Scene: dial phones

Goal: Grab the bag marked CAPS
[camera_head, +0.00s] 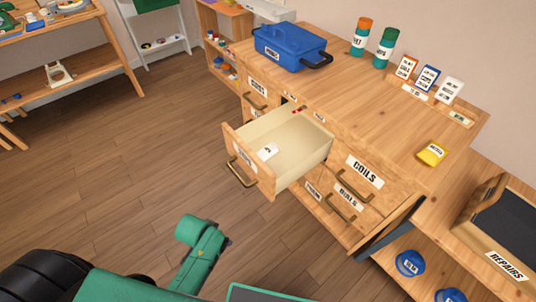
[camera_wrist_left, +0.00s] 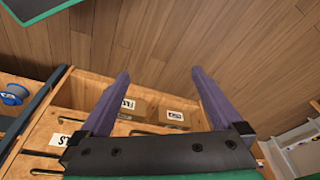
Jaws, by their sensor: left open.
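A small white packet (camera_head: 268,151) with dark print lies on the floor of the open drawer (camera_head: 318,150) in the head view; its print is too small to read. No bag clearly marked CAPS can be made out. My left gripper (camera_wrist_left: 160,73) shows in the left wrist view, its two purple fingers spread wide with nothing between the tips. Wooden furniture with a white label (camera_wrist_left: 175,115) shows behind the fingers. In the head view a green part of my arm is at the lower middle, with no fingers visible. My right gripper is not in view.
A blue toolbox (camera_head: 290,47), two bottles, several small cards and a yellow packet (camera_head: 432,153) stand or lie on the cabinet top (camera_head: 370,100). The drawer juts out over open floor. Blue spools (camera_head: 410,263) sit on a lower shelf at right.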

